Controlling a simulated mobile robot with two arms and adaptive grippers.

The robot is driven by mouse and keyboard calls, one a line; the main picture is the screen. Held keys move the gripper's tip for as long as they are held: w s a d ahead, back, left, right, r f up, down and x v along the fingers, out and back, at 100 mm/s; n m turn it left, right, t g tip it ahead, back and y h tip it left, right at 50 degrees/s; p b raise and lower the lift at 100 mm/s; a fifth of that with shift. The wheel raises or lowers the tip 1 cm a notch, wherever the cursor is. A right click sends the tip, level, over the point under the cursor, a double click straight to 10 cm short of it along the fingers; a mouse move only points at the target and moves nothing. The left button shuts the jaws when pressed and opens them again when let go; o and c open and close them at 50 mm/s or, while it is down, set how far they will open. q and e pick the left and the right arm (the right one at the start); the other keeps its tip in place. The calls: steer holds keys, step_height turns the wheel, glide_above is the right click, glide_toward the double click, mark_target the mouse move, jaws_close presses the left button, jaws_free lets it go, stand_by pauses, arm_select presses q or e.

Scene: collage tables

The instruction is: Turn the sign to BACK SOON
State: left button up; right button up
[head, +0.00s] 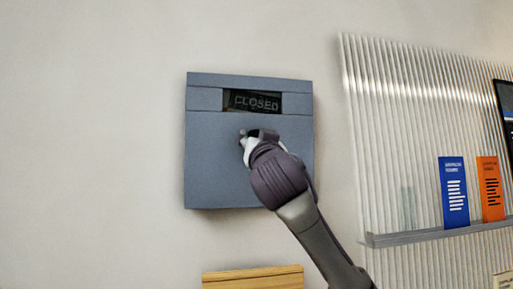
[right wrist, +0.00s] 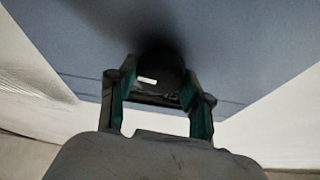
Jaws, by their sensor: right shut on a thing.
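The sign (head: 210,160) is a blue-grey box on the wall in the head view. Its dark window (head: 254,102) near the top reads CLOSED. My right gripper (head: 258,134) is at the front of the box, just below the window. In the right wrist view the right gripper (right wrist: 158,92) has its two fingers on either side of a dark round knob (right wrist: 160,62) on the box's face, shut on it. In the head view the gripper hides the knob. My left gripper is not in view.
To the right is a ribbed translucent panel (head: 385,120) with a ledge (head: 430,234) holding a blue leaflet (head: 453,192) and an orange leaflet (head: 490,188). A wooden block (head: 253,278) is below the sign. The wall left of the sign is bare.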

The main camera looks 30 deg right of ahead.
arm_select(q)
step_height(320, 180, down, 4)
steer(key=b, duration=0.4)
arm_select(e)
steer(key=m+g+h, duration=0.1)
steer(key=m, duration=0.2)
steer(key=m+g+h, duration=0.1)
steer(key=m+h, duration=0.1)
steer(key=m, duration=0.2)
steer(key=shift+a+f+m, duration=0.1)
steer(key=shift+f+m, duration=0.05)
steer(key=shift+m, duration=0.15)
steer(key=shift+m+g+h, duration=0.3)
steer(key=shift+m+g, duration=0.2)
steer(key=shift+m, duration=0.7)
steer(key=shift+r+m+g+p, duration=0.2)
steer(key=shift+m+g+p, duration=0.3)
steer(key=shift+m, duration=0.6)
arm_select(q)
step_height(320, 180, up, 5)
steer(key=p, duration=0.4)
steer(key=shift+p, duration=0.4)
arm_select(e)
steer(key=m+g, duration=0.1)
steer(key=m, duration=0.3)
steer(key=m+g, duration=0.2)
steer(key=m, duration=0.1)
steer(key=shift+m, duration=0.4)
steer(key=shift+f, duration=0.15)
